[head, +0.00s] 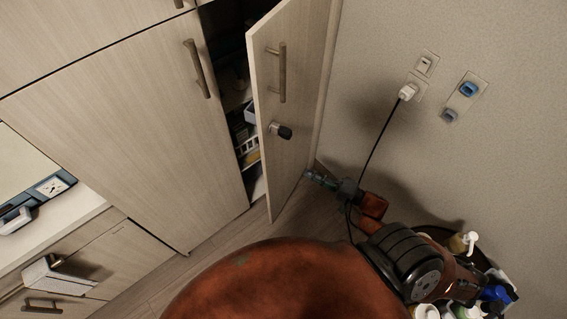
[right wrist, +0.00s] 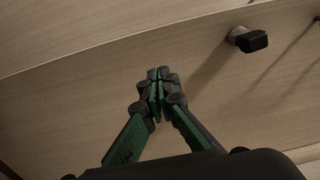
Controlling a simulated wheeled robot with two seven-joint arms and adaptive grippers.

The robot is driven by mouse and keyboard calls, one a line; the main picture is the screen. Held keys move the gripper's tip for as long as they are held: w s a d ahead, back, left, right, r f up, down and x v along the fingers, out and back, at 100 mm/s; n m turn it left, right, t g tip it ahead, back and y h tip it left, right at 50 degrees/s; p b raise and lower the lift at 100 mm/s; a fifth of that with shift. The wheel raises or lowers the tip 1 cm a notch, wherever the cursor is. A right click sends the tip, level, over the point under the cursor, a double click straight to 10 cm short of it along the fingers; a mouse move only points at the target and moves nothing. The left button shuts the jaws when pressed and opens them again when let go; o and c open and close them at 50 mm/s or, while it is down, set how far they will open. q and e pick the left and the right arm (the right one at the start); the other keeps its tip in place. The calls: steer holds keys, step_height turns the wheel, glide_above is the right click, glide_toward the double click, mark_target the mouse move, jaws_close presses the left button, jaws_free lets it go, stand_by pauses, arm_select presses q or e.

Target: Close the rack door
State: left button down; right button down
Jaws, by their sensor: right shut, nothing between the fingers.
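The rack door (head: 284,160) is a pale wood panel standing ajar, swung out from the cabinet. It carries a bar handle (head: 282,72) and a dark knob (head: 284,131). Through the gap, dim shelves with several items show. My right gripper (head: 312,176) is beside the lower right edge of the door, its fingers closed together and empty. In the right wrist view the gripper (right wrist: 157,78) points at the wood door surface (right wrist: 80,100), with the black knob (right wrist: 251,40) up and to the right. I cannot tell whether the fingertips touch the door. My left gripper is out of view.
A closed cabinet door (head: 130,120) stands left of the gap. The wall at right holds sockets and a white plug (head: 406,92) with a hanging black cord. Several bottles (head: 464,243) stand at lower right. Bare floor (head: 225,236) shows below the door.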

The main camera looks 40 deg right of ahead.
mark_target(271, 156)
steer(key=x, duration=1.3)
steer(key=shift+w+a+b, duration=0.1)
steer(key=shift+w+b, duration=0.05)
steer(key=shift+b, duration=0.2)
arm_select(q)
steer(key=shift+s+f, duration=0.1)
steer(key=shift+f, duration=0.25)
arm_select(e)
steer(key=shift+w+a, duration=0.15)
steer(key=shift+w, duration=0.1)
steer(key=shift+r, duration=0.1)
